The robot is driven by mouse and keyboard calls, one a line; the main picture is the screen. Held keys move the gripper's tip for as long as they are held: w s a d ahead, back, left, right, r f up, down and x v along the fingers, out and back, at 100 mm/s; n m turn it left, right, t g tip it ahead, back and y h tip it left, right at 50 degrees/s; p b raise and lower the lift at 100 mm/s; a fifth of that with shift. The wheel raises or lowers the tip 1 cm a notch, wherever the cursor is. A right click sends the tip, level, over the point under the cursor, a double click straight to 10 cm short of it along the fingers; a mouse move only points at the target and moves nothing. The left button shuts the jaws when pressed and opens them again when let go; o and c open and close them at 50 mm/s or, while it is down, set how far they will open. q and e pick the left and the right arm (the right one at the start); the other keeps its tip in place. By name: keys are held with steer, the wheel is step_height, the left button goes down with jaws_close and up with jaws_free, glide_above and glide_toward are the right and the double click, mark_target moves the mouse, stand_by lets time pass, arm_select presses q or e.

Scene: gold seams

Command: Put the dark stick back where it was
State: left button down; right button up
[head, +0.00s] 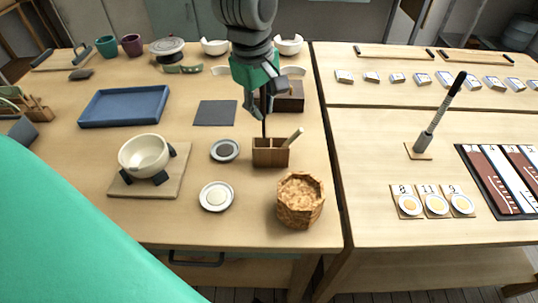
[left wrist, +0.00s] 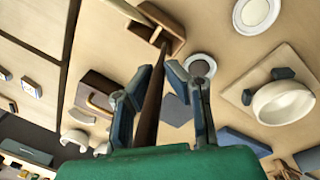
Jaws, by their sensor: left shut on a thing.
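My left gripper (head: 262,104) comes down from the top of the head view, over the wooden holder. It is shut on the dark stick (head: 264,128), which hangs nearly upright; the stick also shows between the fingers in the left wrist view (left wrist: 151,108). The small brown two-compartment holder (head: 270,157) stands below, and it shows at the top of the left wrist view (left wrist: 172,14). The stick's lower end is at the holder's left compartment; I cannot tell whether it is inside. A pale stick (head: 295,137) leans in the right compartment. My right gripper is not in view.
A woven basket (head: 300,203) stands in front of the holder. Two small dishes (head: 224,150) (head: 216,196) and a cream bowl (head: 144,154) on a board are to the left. A brown box (head: 289,97) is behind. A dark-handled brush-like tool (head: 440,112) stands on the right table.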

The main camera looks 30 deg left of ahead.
arm_select(q)
steer(key=f, duration=0.5)
steer(key=f+b, duration=0.1)
steer(key=f, duration=0.2)
steer(key=shift+a, duration=0.35)
steer(key=shift+w+d+f, duration=0.1)
steer(key=shift+w+d, duration=0.05)
steer(key=shift+d, duration=0.05)
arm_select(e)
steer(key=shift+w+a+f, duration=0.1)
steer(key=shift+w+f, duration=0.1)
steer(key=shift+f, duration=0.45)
arm_select(q)
steer(key=c, duration=1.8)
jaws_free()
steer(key=shift+a+f, duration=0.1)
steer(key=shift+a, duration=0.05)
steer(key=shift+o, duration=1)
steer(key=shift+a, duration=0.15)
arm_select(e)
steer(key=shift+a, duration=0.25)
